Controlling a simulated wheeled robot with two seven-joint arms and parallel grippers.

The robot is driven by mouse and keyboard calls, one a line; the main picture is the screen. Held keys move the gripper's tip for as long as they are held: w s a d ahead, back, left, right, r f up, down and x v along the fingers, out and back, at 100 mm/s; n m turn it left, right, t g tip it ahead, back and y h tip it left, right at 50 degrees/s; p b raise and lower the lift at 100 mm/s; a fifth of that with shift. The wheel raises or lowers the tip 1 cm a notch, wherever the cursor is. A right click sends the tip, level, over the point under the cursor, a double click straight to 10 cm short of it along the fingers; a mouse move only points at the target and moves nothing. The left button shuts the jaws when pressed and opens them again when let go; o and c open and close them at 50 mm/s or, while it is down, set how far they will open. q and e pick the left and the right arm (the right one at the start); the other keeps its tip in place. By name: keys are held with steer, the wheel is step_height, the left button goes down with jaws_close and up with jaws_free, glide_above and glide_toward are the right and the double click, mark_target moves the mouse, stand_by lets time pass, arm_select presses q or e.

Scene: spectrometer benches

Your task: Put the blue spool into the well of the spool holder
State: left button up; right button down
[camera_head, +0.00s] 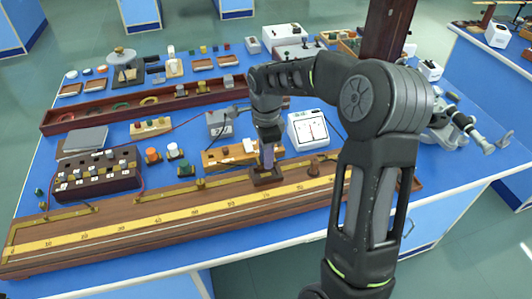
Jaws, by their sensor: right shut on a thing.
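My right gripper (267,158) points down over the front wooden bench, right of the middle of the blue table. It is shut on a small bluish-violet thing, which looks like the blue spool (267,155); the fingers hide much of it. Directly under the fingertips is a dark brown block (267,177) on the long scale bench, which looks like the spool holder. Its well is too small and too covered to make out. I cannot tell whether the spool is above the well or partly in it. My left gripper is not in view.
A long wooden bench with a yellow scale (150,222) runs along the front edge. Behind it stand a white meter (308,129), a wooden board (215,158), an orange-topped spool (152,155) and a dark switch box (95,178). Another brown block (313,168) is right of the gripper.

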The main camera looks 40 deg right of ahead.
mark_target(266, 176)
steer(key=shift+f+b, duration=1.5)
steer(key=shift+f, duration=0.8)
steer(key=shift+s+a+f, duration=0.1)
steer(key=shift+s+f, duration=0.05)
steer(key=shift+f, duration=0.05)
steer(key=c, duration=0.9)
jaws_free()
steer(key=shift+f, duration=0.15)
steer(key=r, duration=0.8)
steer(key=shift+w+r+b, duration=0.3)
steer(key=shift+r+b, duration=0.1)
